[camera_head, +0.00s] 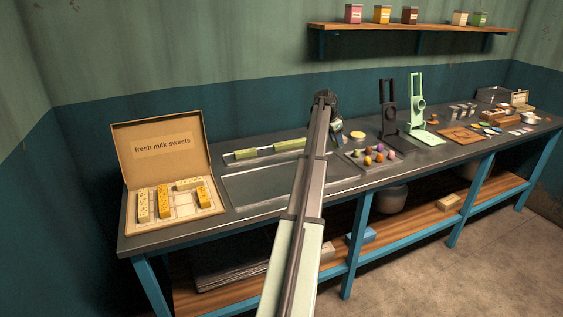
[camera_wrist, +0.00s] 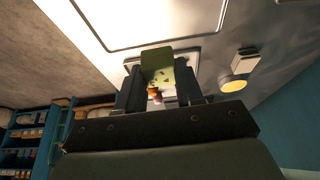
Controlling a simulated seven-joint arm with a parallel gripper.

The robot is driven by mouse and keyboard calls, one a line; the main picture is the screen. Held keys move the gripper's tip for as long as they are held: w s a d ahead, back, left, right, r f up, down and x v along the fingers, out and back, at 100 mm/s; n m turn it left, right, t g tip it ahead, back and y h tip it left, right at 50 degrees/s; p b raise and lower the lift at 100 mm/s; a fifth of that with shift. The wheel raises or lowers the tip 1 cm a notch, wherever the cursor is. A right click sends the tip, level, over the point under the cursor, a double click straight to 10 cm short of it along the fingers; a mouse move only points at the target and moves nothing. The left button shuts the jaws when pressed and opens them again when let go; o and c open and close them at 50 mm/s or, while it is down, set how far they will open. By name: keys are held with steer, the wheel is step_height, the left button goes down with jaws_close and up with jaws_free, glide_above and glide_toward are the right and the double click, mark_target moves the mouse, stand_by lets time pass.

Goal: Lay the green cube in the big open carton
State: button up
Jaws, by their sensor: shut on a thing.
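The big open carton (camera_head: 172,222) stands at the left end of the counter. Its raised lid (camera_head: 161,147) reads "fresh milk sweets". Several yellow speckled bars lie in its compartments, and some compartments are bare. My gripper (camera_wrist: 160,80) is shut on the green cube (camera_wrist: 156,63) in the wrist view, with one dark finger on each side of it. In the head view my gripper (camera_head: 336,128) is above the middle of the counter, well to the right of the carton. It is small and partly hidden by my arm there, so the cube cannot be made out clearly.
A tray with long green bars (camera_head: 290,144) lies behind a large flat tray (camera_head: 255,187). A tray of coloured pieces (camera_head: 355,158) is right of my arm. Dark (camera_head: 388,103) and pale green (camera_head: 417,100) upright stands rise farther right. A shelf (camera_head: 400,28) holds tins.

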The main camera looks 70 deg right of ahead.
steer(key=shift+w+r, duration=0.15)
steer(key=w+a, duration=0.9)
steer(key=w, duration=0.6)
steer(key=w+a, duration=1)
steer(key=w, duration=0.4)
steer(key=w+a, duration=0.9)
steer(key=a, duration=0.4)
steer(key=w+a, duration=0.9)
steer(key=a, duration=0.3)
step_height(320, 180, down, 10)
steer(key=shift+s+a+r, duration=0.1)
steer(key=shift+a+r, duration=0.05)
steer(key=shift+r, duration=0.05)
steer(key=shift+f, duration=0.15)
steer(key=o, duration=1)
